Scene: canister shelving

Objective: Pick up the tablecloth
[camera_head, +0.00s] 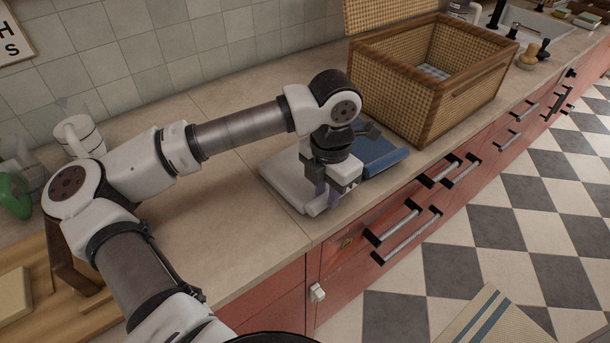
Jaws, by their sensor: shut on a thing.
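A pale, folded tablecloth (283,182) lies on the counter near its front edge, below my wrist. My gripper (325,200) points down at its right front part and is shut on it. The fingertips and the pinched fold are partly hidden by the gripper body. The cloth looks flat and rests on the counter. A blue folded cloth (385,160) lies just to the right, beside the gripper and apart from its fingers.
A large open wicker basket (395,95) stands right behind the blue cloth. A white mug (80,135) and a wooden board (30,270) are at the left. The counter (215,215) left of the pale cloth is clear. Drawer handles (395,225) stick out below the front edge.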

